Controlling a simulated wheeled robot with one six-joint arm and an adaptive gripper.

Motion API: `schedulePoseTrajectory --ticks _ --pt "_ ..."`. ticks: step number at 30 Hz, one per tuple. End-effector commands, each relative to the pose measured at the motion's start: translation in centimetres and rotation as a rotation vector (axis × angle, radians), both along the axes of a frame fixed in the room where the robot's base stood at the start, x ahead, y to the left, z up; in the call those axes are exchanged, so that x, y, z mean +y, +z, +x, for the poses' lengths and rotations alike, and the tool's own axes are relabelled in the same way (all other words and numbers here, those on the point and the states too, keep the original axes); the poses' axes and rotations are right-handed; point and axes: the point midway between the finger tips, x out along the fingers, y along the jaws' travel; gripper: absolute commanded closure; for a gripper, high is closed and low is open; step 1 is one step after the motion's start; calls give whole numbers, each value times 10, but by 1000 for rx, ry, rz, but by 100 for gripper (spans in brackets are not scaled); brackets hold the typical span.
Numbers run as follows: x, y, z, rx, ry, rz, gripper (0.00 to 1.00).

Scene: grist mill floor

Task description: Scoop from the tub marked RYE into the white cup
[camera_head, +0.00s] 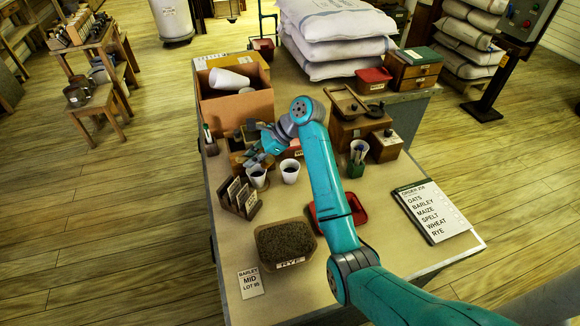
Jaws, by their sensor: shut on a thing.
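The tub marked RYE (286,262) stands at the front of the table, filled with brown grain. Two white cups with dark insides stand behind it, a left cup (257,180) and a right cup (290,174). My gripper (256,163) is at the left cup's rim, behind and to the left of the tub. It looks shut on that cup, though the grip is small and partly hidden. The left cup looks upright; I cannot tell whether it touches the table. No scoop is clearly visible.
A card holder (240,198) stands left of the cups, and a BARLEY card (250,284) lies by the tub. My arm crosses a red tray (357,208). An open box (236,107) and a grinder (352,130) stand farther back. An order board (433,212) lies at the right.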

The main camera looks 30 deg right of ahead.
Motion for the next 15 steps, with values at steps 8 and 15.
schedulePoseTrajectory --ticks 8,15 --pt "-5 -1 -1 -9 -2 30 100" --pt "-8 -2 -2 -16 -1 55 100"
